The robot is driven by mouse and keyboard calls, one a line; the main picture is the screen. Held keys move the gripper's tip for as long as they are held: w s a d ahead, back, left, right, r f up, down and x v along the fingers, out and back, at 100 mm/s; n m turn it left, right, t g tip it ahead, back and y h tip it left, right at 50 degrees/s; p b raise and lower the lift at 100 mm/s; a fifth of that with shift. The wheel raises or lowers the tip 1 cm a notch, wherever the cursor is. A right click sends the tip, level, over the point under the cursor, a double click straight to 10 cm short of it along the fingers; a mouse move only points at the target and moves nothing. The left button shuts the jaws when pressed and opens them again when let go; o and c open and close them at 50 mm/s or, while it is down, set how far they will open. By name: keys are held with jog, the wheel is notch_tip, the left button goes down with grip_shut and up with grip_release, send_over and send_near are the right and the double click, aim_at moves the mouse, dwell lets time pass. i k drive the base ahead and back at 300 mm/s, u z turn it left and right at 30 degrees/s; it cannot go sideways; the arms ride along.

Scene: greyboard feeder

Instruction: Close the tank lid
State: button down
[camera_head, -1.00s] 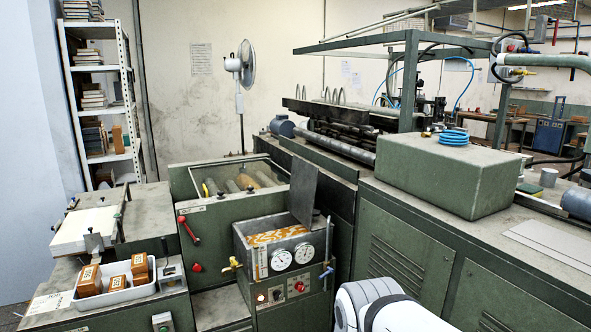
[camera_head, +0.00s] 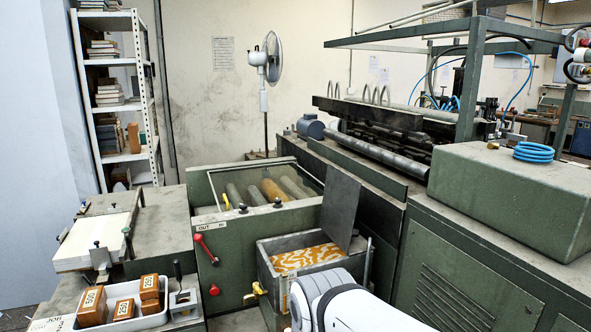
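The tank (camera_head: 267,272) is a grey metal box with an orange and white patterned content (camera_head: 309,258) showing inside. Its lid (camera_head: 340,206) is a dark flat plate standing up, tilted, at the tank's right back side, so the tank is open. My white arm covers the tank's front, where the gauges are hidden. My gripper is not visible in the head view, so its state does not show.
A green machine with rollers (camera_head: 262,190) and a red lever (camera_head: 206,248) stands behind and left of the tank. A white tray (camera_head: 150,320) with brown blocks is at lower left. A green cabinet (camera_head: 465,270) with a box on top (camera_head: 500,195) bounds the right.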

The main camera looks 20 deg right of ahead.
aim_at(342, 191)
jog(key=z, duration=0.25)
jog(key=i, duration=0.9)
jog(key=z, duration=0.7)
